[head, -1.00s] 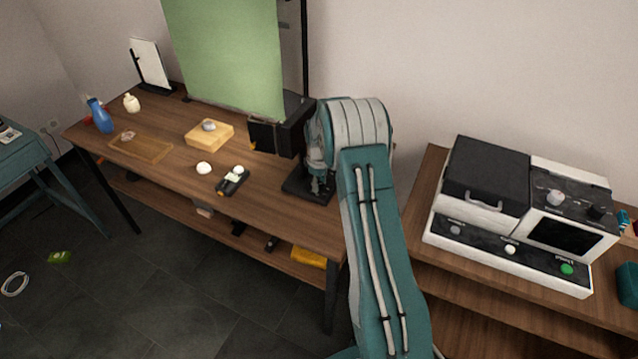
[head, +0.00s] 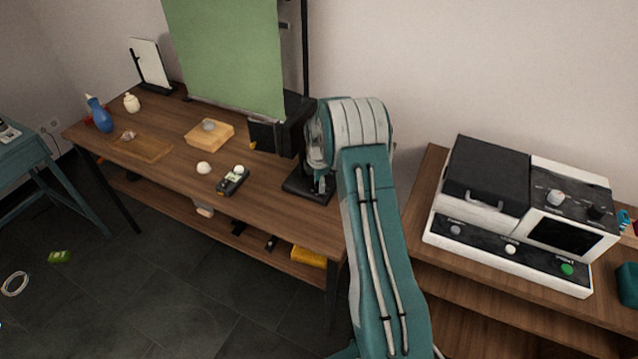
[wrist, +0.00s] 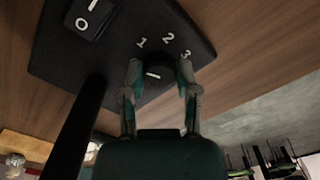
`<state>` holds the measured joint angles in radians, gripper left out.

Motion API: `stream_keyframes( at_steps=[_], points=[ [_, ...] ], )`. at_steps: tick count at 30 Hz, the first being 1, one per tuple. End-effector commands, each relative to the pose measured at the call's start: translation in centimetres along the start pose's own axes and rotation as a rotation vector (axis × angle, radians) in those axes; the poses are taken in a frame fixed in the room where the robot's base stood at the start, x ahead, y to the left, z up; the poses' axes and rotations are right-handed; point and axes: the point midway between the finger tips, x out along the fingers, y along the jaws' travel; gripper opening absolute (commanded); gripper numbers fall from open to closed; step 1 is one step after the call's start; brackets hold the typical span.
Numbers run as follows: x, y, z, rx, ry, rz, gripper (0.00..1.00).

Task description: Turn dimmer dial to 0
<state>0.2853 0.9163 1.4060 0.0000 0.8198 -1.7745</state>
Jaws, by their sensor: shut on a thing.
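The dimmer dial (wrist: 157,84) is a dark round knob with a short white mark, on a black base plate (wrist: 62,58) in the wrist view. White numerals 1, 2 and 3 show beyond it; no 0 is visible beside the dial. The white mark lies nearly level in the picture, close to the left finger. My gripper (wrist: 160,72) has one finger on each side of the dial and is shut on it. In the head view my gripper (head: 322,182) is low over the black base (head: 302,190), and my arm hides part of it.
A rocker switch (wrist: 90,16) marked I and O sits on the same base, and a black post (wrist: 72,135) rises from it. A black box (head: 268,138) stands behind in the head view. A small dark device (head: 232,182) lies to the left on the wooden table (head: 165,172).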

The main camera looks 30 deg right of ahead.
Motion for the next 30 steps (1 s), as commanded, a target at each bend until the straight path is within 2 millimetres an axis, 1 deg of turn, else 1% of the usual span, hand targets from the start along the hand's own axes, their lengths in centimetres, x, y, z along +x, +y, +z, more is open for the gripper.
stream_keyframes(
  at_steps=[1, 9, 15, 21, 30],
  points=[
    [0.29, -0.13, 0.01, -0.041, 0.001, -0.004, 0.0],
    [0.27, -0.12, 0.02, -0.256, 0.001, -0.003, 0.0],
    [0.26, -0.11, 0.02, -0.364, 0.001, -0.002, 0.0],
    [0.24, -0.1, 0.03, -0.424, 0.001, -0.002, 0.0],
    [0.22, -0.07, 0.03, -0.447, 0.0, -0.001, 0.0]
  ],
)
